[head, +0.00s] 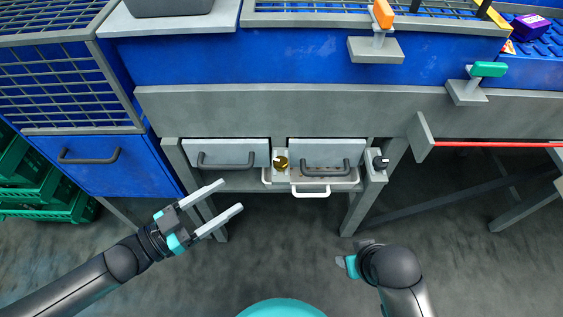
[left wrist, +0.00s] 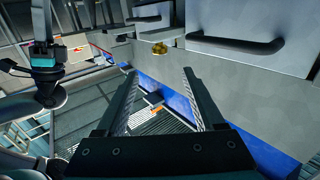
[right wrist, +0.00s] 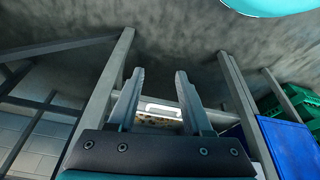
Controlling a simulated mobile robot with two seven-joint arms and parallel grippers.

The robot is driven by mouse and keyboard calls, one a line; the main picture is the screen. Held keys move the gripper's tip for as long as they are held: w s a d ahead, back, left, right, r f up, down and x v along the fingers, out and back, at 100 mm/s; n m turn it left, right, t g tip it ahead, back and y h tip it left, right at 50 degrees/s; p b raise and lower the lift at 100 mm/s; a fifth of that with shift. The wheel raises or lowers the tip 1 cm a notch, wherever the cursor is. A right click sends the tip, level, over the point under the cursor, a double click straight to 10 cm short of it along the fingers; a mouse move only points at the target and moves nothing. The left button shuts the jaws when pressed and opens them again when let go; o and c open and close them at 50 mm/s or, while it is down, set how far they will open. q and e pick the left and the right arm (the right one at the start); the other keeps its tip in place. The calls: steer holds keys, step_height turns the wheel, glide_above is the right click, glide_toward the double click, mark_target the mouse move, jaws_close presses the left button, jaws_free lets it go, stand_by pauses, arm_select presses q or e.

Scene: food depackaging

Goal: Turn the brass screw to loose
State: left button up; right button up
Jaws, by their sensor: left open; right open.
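The brass screw (head: 281,163) is a small gold knob between two drawer fronts under the machine's grey frame. It also shows in the left wrist view (left wrist: 159,48), beyond and above the fingertips. My left gripper (head: 230,200) is open and empty, to the left of and below the screw in the head view, apart from it. My right gripper (head: 345,262) is low and right of the screw, its fingers mostly hidden by its own wrist in the head view. The right wrist view (right wrist: 160,80) shows its fingers open with nothing between them.
Grey drawers with dark handles (head: 227,166) (head: 326,168) flank the screw. A white-handled tray (head: 311,193) sits below them. A black knob (head: 380,163) is on the right post. A red bar (head: 490,144) extends at right. Green crates (head: 40,190) stand at left. The floor in front is open.

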mark_target(275, 167)
arm_select(q)
steer(key=b+x, duration=0.3)
steer(key=x, duration=0.7)
steer(key=shift+w+d, duration=0.1)
arm_select(e)
step_height(275, 167, up, 6)
steer(key=t, duration=0.1)
arm_select(q)
steer(key=b+x, duration=0.1)
steer(key=x, duration=0.2)
steer(key=shift+b+x, duration=0.45)
steer(key=shift+x, duration=0.5)
arm_select(e)
steer(key=shift+w+a+f+n+t+y, duration=0.15)
steer(key=shift+w+a+t+y, duration=0.3)
steer(key=shift+w+a+t, duration=0.5)
steer(key=shift+w+a+f+n+t+y, duration=0.15)
steer(key=shift+w+a+t+y, duration=0.3)
steer(key=shift+w+a+t, duration=0.45)
steer(key=shift+w+a+r, duration=0.1)
steer(key=shift+a, duration=0.05)
arm_select(q)
jaws_close()
